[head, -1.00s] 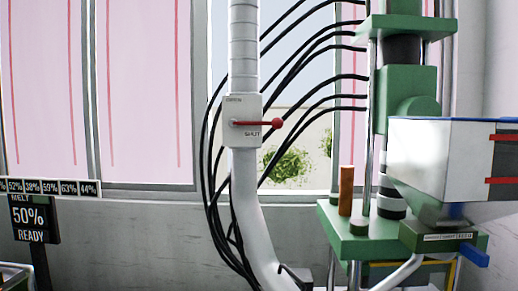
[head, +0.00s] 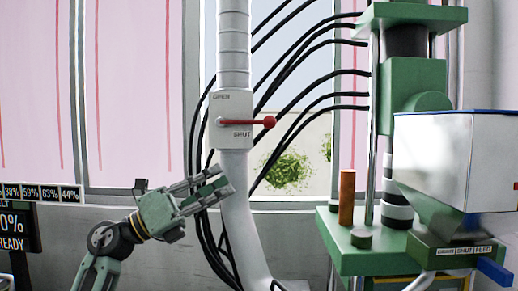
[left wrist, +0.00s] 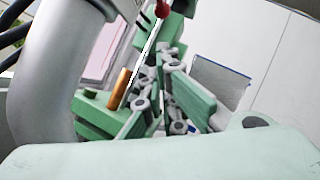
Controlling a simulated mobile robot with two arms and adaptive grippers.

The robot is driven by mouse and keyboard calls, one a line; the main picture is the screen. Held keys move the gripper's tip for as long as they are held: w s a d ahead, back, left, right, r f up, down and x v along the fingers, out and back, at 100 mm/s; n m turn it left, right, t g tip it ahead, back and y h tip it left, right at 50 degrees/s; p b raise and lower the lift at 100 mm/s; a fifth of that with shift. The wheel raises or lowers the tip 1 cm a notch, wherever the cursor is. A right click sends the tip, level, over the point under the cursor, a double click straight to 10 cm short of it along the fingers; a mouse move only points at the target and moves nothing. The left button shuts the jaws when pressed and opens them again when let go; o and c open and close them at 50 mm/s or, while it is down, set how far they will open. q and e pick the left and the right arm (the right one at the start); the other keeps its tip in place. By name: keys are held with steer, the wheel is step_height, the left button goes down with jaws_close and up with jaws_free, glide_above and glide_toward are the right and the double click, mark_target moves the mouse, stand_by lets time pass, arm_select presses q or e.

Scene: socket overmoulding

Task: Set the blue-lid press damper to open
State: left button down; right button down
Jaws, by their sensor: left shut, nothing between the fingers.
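The damper box (head: 231,119) sits on the white vertical duct, marked OPEN at its upper left and SHUT at its lower right. Its red lever (head: 247,122) points right, level, with the red knob (head: 268,122) at its end, beside the SHUT mark. My left gripper (head: 222,182) is below the box, in front of the duct, shut and empty, apart from the lever. In the left wrist view its fingers (left wrist: 170,95) point toward the press, and a red knob (left wrist: 162,9) shows at the top edge. My right gripper is in neither view.
The green press (head: 352,240) stands right of the duct, with a blue-rimmed hopper (head: 450,155) and an orange cylinder (head: 346,198). Several black hoses (head: 300,62) run behind the duct to the press. A readout board (head: 18,228) is at the left.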

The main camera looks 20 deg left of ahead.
mark_target(247, 122)
arm_select(q)
steer(key=w+d+r+m+g+p, duration=0.1)
steer(key=w+d+r+p, duration=0.6)
steer(key=shift+w+d+r+m, duration=0.2)
steer(key=shift+d+m, duration=0.1)
steer(key=shift+m, duration=0.1)
stand_by(0.3)
steer(key=shift+w+d+r+n+b, duration=0.1)
steer(key=shift+d+r+n+b, duration=0.15)
steer(key=shift+r+n+b, duration=0.05)
stand_by(0.3)
